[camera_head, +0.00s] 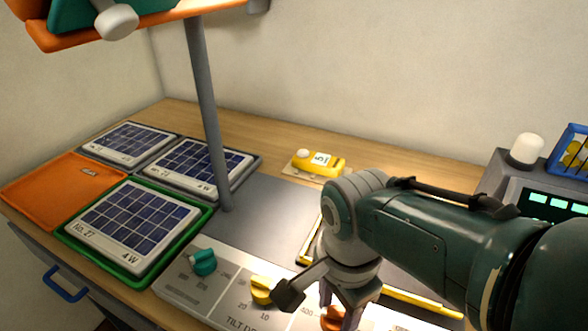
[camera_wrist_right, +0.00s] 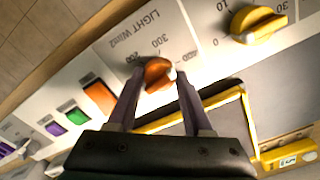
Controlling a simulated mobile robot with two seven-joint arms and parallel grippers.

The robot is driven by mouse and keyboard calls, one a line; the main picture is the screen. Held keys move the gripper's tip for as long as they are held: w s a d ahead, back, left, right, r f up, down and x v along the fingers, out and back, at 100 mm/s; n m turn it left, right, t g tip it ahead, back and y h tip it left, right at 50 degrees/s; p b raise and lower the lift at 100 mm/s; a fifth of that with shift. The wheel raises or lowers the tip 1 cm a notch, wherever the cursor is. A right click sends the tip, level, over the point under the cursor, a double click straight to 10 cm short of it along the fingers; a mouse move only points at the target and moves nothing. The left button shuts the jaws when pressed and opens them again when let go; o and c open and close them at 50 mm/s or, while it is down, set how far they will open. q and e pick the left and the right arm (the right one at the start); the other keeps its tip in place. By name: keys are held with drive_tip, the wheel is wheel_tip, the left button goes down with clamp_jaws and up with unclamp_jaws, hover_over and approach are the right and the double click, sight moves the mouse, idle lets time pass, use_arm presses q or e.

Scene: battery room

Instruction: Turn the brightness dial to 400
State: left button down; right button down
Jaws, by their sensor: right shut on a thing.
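The brightness dial is an orange knob (camera_wrist_right: 157,74) on the light panel marked "LIGHT W/m2", with 200, 300 and 400 printed around it. In the wrist view its pale pointer mark faces right, toward the partly hidden 400 label. My right gripper (camera_wrist_right: 160,90) is shut on this knob, one finger at each side. In the head view the right gripper (camera_head: 342,306) reaches down to the panel, and only part of the orange knob (camera_head: 332,319) shows at the bottom edge. My left gripper is not in view.
A yellow tilt dial (camera_head: 262,290) and a teal dial (camera_head: 203,261) sit left of the gripper on the control panel. A grey post (camera_head: 208,120) rises behind them. Solar panels (camera_head: 135,222) lie at left. A yellow meter (camera_head: 320,162) reads 5 or similar behind my arm.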

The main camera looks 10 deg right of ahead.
sight(337, 313)
drive_tip(key=shift+m, duration=0.8)
drive_tip(key=shift+c, duration=1.5)
unclamp_jaws()
wheel_tip(337, 313, up, 9)
drive_tip(key=p, duration=0.6)
drive_tip(key=shift+r+p, duration=0.2)
drive_tip(key=shift+p, duration=0.2)
drive_tip(key=shift+r, duration=0.25)
